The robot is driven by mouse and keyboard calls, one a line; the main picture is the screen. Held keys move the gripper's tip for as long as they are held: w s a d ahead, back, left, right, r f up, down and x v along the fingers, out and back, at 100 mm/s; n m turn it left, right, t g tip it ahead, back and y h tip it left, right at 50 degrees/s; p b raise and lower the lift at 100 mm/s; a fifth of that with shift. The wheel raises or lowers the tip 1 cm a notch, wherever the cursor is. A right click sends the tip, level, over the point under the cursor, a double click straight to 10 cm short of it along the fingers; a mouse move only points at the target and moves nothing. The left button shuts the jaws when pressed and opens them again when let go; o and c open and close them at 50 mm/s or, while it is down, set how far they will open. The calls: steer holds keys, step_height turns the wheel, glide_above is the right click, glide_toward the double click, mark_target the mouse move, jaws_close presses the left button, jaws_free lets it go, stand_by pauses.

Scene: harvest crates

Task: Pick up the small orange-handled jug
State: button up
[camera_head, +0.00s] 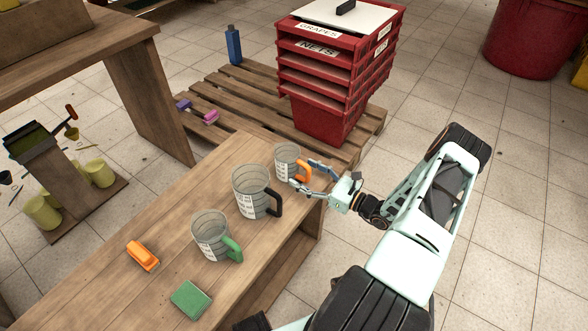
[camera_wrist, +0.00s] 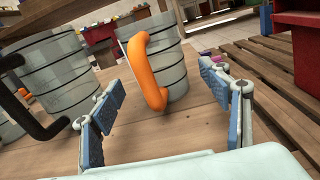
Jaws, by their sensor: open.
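The small jug with the orange handle (camera_head: 286,160) stands upright near the far end of the wooden bench. It is clear grey with printed marks. In the wrist view the jug (camera_wrist: 172,65) stands ahead, its orange handle (camera_wrist: 146,72) turned toward me. My gripper (camera_head: 305,179) is beside the jug on its handle side. In the wrist view my gripper (camera_wrist: 165,100) is open, with its two blue-padded fingers on either side of the handle. No grip on the handle shows, and I cannot tell whether the fingers touch the jug.
A larger black-handled jug (camera_head: 252,193) stands close to the left finger. Red stacked crates (camera_head: 318,117) stand on a pallet (camera_head: 240,98) behind.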

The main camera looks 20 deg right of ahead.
mark_target(292, 167)
steer(key=x, duration=0.3)
steer(key=b+x, duration=0.1)
steer(key=x, duration=0.1)
steer(key=shift+s+a+r, duration=0.15)
steer(key=shift+a+r, duration=0.05)
steer(key=shift+r, duration=0.05)
steer(key=c, duration=1.3)
